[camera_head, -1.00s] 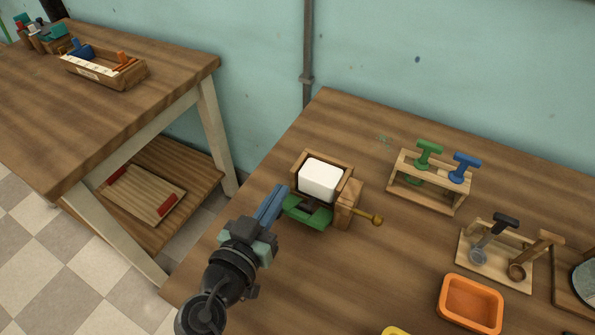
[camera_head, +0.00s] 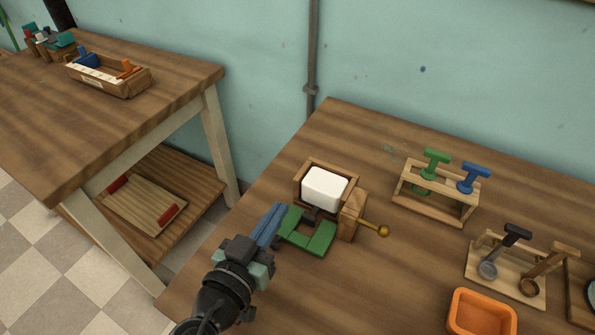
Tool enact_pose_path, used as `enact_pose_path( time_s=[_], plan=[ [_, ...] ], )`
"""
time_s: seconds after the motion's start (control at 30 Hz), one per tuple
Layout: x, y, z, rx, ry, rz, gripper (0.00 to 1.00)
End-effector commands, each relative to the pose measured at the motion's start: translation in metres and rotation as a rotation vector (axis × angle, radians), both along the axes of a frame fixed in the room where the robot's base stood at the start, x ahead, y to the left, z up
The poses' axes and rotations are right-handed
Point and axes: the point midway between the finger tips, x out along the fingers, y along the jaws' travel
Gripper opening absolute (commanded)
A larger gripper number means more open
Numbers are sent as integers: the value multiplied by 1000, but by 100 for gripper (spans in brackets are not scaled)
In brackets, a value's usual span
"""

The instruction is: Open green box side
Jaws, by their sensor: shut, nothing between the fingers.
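A wooden box (camera_head: 352,209) stands on the near table with a white soap block (camera_head: 325,188) in it. A brass-knobbed rod (camera_head: 376,230) sticks out of the box's right side. My gripper (camera_head: 270,224) is just left of the green side, its blue fingers together and empty. The fingertips are close to the green side's left edge; I cannot tell whether they touch it.
A wooden rack with green and blue stamps (camera_head: 437,190) stands to the right. Bare tabletop (camera_head: 385,285) lies in front of the box. Another table (camera_head: 120,120) stands at left.

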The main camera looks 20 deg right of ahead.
Motion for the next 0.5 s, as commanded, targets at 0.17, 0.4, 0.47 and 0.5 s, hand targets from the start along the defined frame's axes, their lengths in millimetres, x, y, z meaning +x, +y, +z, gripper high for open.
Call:
enact_pose_path(
  time_s=[0.17, 0.4, 0.47, 0.5],
  plan=[
    [-13, 15, 2, 0, 1, 4, 0],
    [-49, 54, 9, 1, 1, 6, 0],
    [-58, 63, 11, 1, 0, 6, 0],
    [-63, 68, 12, 1, 0, 5, 0]
  ],
)
